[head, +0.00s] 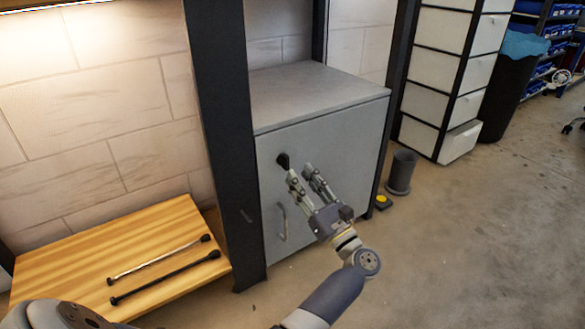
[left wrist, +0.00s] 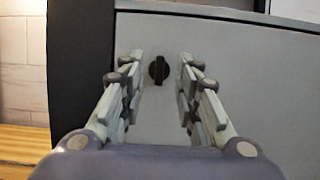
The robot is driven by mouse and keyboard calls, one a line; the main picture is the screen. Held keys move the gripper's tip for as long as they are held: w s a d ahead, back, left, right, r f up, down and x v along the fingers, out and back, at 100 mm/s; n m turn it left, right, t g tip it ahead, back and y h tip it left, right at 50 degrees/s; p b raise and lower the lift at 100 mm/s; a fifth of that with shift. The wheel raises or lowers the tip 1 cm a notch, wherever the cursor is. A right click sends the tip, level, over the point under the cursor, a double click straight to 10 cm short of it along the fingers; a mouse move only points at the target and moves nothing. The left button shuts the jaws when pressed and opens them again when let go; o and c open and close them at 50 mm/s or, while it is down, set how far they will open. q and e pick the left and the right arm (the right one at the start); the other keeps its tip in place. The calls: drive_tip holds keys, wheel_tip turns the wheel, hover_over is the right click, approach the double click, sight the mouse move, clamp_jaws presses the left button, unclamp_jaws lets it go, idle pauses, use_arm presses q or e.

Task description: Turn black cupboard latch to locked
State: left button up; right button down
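The grey cupboard (head: 345,140) stands between dark posts with its door closed. The black latch (head: 283,160) is a small knob high on the left side of the door. In the left wrist view the latch (left wrist: 159,70) shows a round base with its grip bar upright. My left gripper (head: 299,172) is in front of the door, just right of the latch in the head view. In the left wrist view the left gripper (left wrist: 161,62) is open and empty, with the latch between its fingers in the picture. Whether the fingers reach around it, I cannot tell. My right gripper is not in view.
A curved pull handle (head: 282,222) sits on the door below the latch. A dark post (head: 222,120) stands close left of the door. Two rods, one black (head: 165,277), lie on a wooden bench (head: 70,262).

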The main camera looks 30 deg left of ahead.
sight(288, 159)
use_arm(q)
drive_tip(key=b+x, duration=0.1)
drive_tip(key=x, duration=0.4)
drive_tip(key=shift+w+a+r, duration=0.15)
drive_tip(key=shift+a, duration=0.1)
clamp_jaws()
